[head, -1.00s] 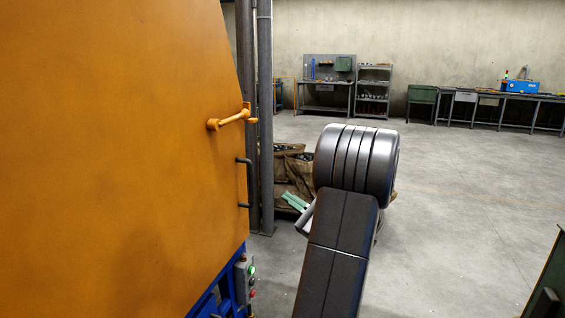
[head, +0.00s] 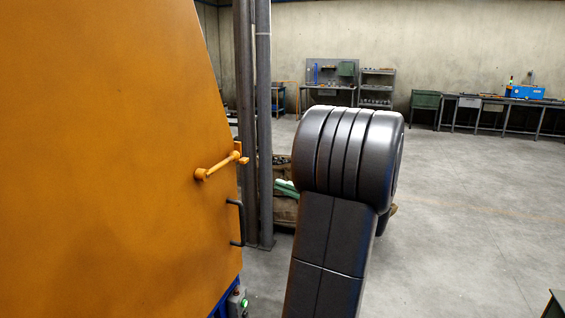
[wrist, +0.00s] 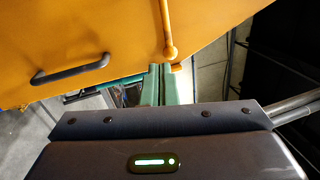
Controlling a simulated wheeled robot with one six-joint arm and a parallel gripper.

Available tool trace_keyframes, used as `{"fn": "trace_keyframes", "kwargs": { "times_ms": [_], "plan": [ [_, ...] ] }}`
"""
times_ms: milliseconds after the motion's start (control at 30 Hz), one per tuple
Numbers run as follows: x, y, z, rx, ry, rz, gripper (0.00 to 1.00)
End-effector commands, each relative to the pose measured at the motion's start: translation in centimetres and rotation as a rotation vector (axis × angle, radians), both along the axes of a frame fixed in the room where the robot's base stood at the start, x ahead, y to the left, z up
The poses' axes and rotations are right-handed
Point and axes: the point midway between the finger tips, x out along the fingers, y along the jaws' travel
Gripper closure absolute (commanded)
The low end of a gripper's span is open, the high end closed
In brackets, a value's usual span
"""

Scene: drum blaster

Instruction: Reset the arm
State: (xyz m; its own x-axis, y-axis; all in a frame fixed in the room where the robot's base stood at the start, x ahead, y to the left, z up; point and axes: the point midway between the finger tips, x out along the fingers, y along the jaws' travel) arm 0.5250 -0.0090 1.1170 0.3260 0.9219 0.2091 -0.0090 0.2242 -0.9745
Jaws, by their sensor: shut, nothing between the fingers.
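My gripper shows in the wrist view as two green fingers (wrist: 161,82), side by side and shut with nothing between them. In the head view only a small green part of it (head: 286,188) shows; my dark arm hides the rest. The arm is bent, with its large rounded joint right of the orange machine. The orange machine door (head: 100,160) fills the left of the head view, with an orange latch lever (head: 218,165) and a dark handle (head: 236,222). In the wrist view the lever (wrist: 169,40) appears just beyond the fingertips; I cannot tell the gap.
Grey vertical pipes (head: 264,130) stand beside the machine. A workbench (head: 330,75), shelves (head: 376,88) and a long table (head: 500,102) line the back wall. The floor (head: 460,200) on the right is clear.

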Motion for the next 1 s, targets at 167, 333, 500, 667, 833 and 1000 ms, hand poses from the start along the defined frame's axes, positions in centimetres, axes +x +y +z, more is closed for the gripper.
{"fn": "trace_keyframes", "kwargs": {
  "times_ms": [167, 333, 500, 667, 833, 1000],
  "plan": [
    [-0.2, 2.1, 2.0, -0.039, -0.068, 0.016, 1.00],
    [0.8, 5.1, 2.6, -0.038, -0.067, 0.015, 1.00],
    [1.8, 8.1, 3.3, -0.038, -0.066, 0.014, 1.00],
    [2.5, 10.3, 3.7, -0.037, -0.066, 0.013, 1.00],
    [3.0, 11.5, 3.9, -0.037, -0.065, 0.011, 1.00],
    [3.1, 11.8, 3.9, -0.037, -0.065, 0.010, 1.00]
  ]
}}
